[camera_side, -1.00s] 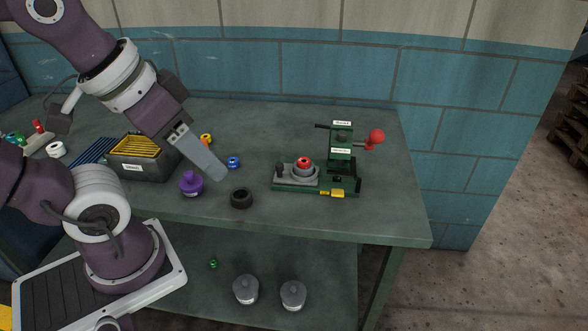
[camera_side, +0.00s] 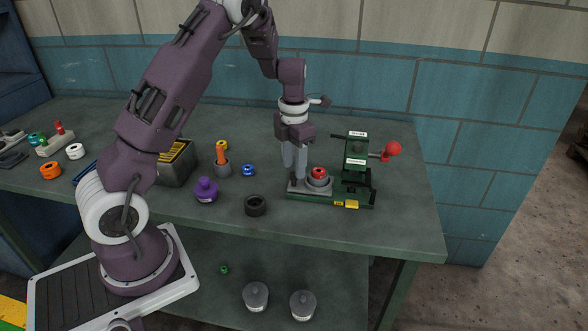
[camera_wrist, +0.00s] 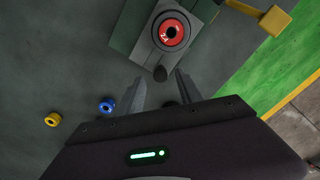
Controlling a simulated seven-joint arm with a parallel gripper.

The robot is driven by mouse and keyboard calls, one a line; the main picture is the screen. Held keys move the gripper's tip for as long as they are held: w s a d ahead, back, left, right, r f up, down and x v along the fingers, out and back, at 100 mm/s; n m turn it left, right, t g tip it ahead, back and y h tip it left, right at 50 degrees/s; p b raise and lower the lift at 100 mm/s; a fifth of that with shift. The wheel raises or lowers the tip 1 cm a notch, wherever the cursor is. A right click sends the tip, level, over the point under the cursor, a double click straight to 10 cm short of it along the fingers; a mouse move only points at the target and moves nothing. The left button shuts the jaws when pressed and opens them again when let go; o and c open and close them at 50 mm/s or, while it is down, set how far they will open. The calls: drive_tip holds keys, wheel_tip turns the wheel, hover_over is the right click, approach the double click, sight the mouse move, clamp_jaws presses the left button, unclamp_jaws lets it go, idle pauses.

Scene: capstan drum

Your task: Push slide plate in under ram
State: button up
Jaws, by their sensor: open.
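The grey slide plate (camera_side: 322,190) lies on the green base of the press, out to the left of the press head. It carries a round grey holder with a red ring part (camera_side: 319,172), also seen from above in the wrist view (camera_wrist: 171,32). A dark knob (camera_wrist: 160,74) stands at the plate's near end in the wrist view. The green press (camera_side: 356,155), with a red ball lever (camera_side: 392,149), stands right of the holder; its ram is hard to make out. My gripper (camera_side: 295,176) points down at the plate's left end, fingers open on either side of the knob (camera_wrist: 160,78); contact cannot be told.
A black ring (camera_side: 255,205) and a purple knobbed part (camera_side: 206,190) lie left of the press near the front edge. A blue ring (camera_side: 247,170) and a grey cup with an orange part (camera_side: 221,166) stand farther back. The bench right of the press is clear.

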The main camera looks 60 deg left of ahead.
wheel_tip(320, 180, down, 2)
drive_tip(key=shift+c, duration=0.2)
clamp_jaws()
drive_tip(key=shift+w+d, duration=0.1)
idle(1.3)
